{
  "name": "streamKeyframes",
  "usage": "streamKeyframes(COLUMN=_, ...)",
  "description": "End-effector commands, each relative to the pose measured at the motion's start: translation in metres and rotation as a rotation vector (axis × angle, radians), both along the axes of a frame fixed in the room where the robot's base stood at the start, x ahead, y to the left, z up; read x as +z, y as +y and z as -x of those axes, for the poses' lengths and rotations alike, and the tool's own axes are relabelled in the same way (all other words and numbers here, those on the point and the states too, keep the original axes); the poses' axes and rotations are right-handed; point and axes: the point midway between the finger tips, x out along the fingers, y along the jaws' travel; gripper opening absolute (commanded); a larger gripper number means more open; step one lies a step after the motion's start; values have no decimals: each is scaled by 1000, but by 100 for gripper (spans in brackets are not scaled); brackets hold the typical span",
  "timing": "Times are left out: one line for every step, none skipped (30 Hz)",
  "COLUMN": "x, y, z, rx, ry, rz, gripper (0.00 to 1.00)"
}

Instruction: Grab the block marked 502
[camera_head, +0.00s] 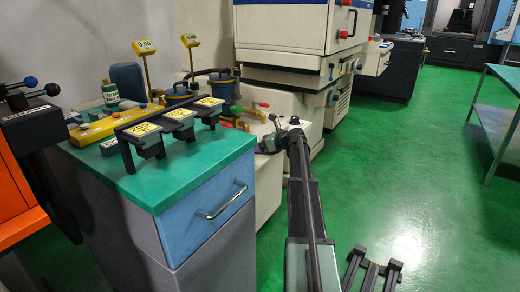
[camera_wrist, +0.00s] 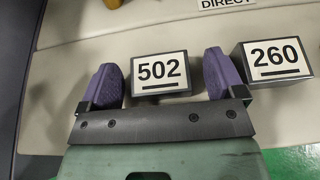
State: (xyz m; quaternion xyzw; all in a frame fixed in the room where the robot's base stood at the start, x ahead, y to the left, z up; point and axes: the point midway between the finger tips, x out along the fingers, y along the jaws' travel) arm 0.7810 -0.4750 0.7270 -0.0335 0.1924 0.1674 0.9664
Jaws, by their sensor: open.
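The block marked 502 (camera_wrist: 158,73) shows in the wrist view, dark with a white label on its face. It rests on a pale surface. My gripper (camera_wrist: 160,68) is open, with one purple finger to the left of the block and the other to its right. A narrow gap shows beside the block at each finger, and the black gripper bar lies just below it in the picture. The block's lower sides are hidden. In the head view my arm reaches to the pale machine base, where the block is too small to make out.
A block marked 260 (camera_wrist: 275,60) stands close to the right of my right finger. A label reading DIRECT (camera_wrist: 226,3) is at the wrist view's top edge. In the head view a green-topped cabinet (camera_head: 180,185) with a rack stands left of my arm. Green floor (camera_head: 400,150) is clear on the right.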

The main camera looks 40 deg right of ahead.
Motion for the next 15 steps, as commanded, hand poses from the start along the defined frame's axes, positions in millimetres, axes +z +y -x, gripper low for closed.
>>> streamKeyframes(x=1, y=0, z=0, rx=0, ry=0, rz=0, gripper=88)
streamKeyframes(x=1, y=0, z=1, rx=0, ry=0, rz=0, gripper=88)
streamKeyframes(x=1, y=0, z=1, rx=0, ry=0, rz=0, gripper=84)
streamKeyframes(x=1, y=0, z=1, rx=0, ry=0, rz=0, gripper=79)
streamKeyframes(x=1, y=0, z=1, rx=0, ry=0, rz=0, gripper=74)
streamKeyframes(x=1, y=0, z=1, rx=0, ry=0, rz=0, gripper=68)
streamKeyframes(x=1, y=0, z=1, rx=0, ry=0, rz=0, gripper=64)
streamKeyframes(x=1, y=0, z=1, rx=0, ry=0, rz=0, gripper=59)
streamKeyframes(x=1, y=0, z=1, rx=0, ry=0, rz=0, gripper=53)
streamKeyframes(x=1, y=0, z=1, rx=0, ry=0, rz=0, gripper=48)
streamKeyframes(x=1, y=0, z=1, rx=0, ry=0, rz=0, gripper=44)
streamKeyframes(x=1, y=0, z=1, rx=0, ry=0, rz=0, gripper=38)
streamKeyframes(x=1, y=0, z=1, rx=0, ry=0, rz=0, gripper=33)
streamKeyframes(x=1, y=0, z=1, rx=0, ry=0, rz=0, gripper=29)
streamKeyframes(x=1, y=0, z=1, rx=1, ry=0, rz=0, gripper=22)
